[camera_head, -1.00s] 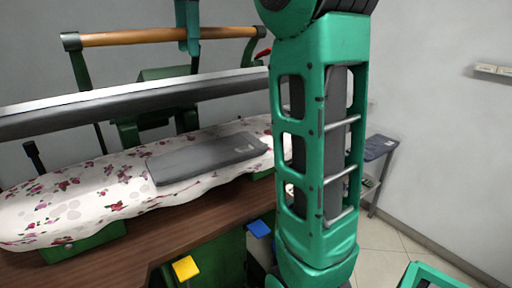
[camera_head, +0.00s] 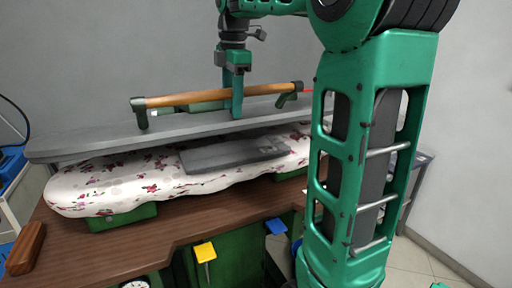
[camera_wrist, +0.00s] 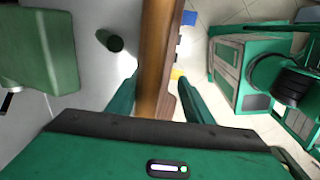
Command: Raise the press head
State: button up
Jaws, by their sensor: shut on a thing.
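The press head (camera_head: 90,140) is a long grey slab, hanging low and nearly level just above the padded press bed (camera_head: 115,185) with its floral cover. A wooden handle bar (camera_head: 180,98) runs along the head between two dark green brackets. My gripper (camera_head: 236,100) comes down from above and is shut on the handle bar right of its middle. In the wrist view the bar (camera_wrist: 158,45) passes between the two green fingers (camera_wrist: 157,95). A grey folded cloth (camera_head: 225,156) lies on the bed, its back part hidden by the head.
The brown wooden table (camera_head: 140,243) carries the press. A yellow pedal (camera_head: 204,252) and a blue pedal (camera_head: 276,226) show below its front edge. A brown wooden block (camera_head: 27,247) lies at the table's left end. My arm covers the right side of the head view.

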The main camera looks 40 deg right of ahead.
jog(key=shift+s+r, duration=0.6)
jog(key=shift+r, duration=4.5)
jog(key=s+f+m, duration=0.6)
jog(key=f, duration=0.3)
jog(key=s+f+m, duration=0.6)
jog(key=f, duration=0.3)
jog(key=shift+s+f+g+y, duration=0.2)
jog(key=shift+g+y, duration=0.1)
